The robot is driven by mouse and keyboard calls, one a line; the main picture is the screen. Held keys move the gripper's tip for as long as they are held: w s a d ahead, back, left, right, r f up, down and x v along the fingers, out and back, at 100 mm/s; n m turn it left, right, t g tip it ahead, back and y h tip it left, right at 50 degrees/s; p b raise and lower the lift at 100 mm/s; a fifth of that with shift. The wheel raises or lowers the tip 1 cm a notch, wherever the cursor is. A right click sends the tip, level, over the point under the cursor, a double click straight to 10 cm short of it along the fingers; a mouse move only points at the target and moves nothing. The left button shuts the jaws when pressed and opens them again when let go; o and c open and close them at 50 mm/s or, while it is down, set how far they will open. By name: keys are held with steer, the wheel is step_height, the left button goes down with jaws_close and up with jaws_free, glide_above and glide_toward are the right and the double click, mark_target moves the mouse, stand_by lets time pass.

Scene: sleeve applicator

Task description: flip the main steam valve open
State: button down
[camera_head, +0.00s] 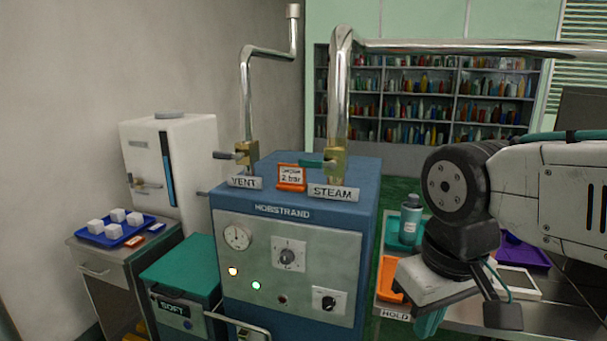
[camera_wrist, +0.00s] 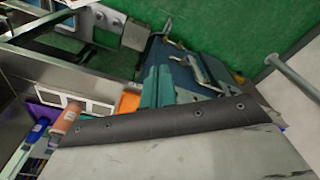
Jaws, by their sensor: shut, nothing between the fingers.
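The steam valve (camera_head: 337,162) is a brass body on the thick chrome pipe, above the STEAM label (camera_head: 333,193) on the blue machine (camera_head: 235,208). Its teal lever (camera_head: 312,164) points left, roughly level and crosswise to the upright pipe. My gripper (camera_head: 430,322) is low at the right, in front of the side table, clear of the valve.
A vent valve (camera_head: 249,152) with a dark lever stands left of the steam valve. An orange "2 bar" sign (camera_head: 290,178) sits between them. The side table holds a teal bottle (camera_head: 410,219) and an orange tray (camera_head: 388,279). A teal-lidded SOFT bin (camera_head: 180,270) stands left.

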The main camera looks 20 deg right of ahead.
steer(key=w+d+r+n+t+h, duration=0.15)
steer(key=w+n+h, duration=0.25)
steer(key=w+n, duration=0.4)
steer(key=w+d+r+n+t+h, duration=0.1)
steer(key=w+r+n+h, duration=0.2)
steer(key=w+n, duration=0.5)
steer(key=w+a+r+n+t+h, duration=0.1)
steer(key=w+a+r+n+t, duration=0.2)
steer(key=w+a+n+t, duration=0.4)
steer(key=w+a+n, duration=0.5)
steer(key=w, duration=0.2)
steer(key=shift+w+a+n, duration=0.15)
steer(key=shift+n, duration=0.15)
steer(key=shift+t, duration=0.25)
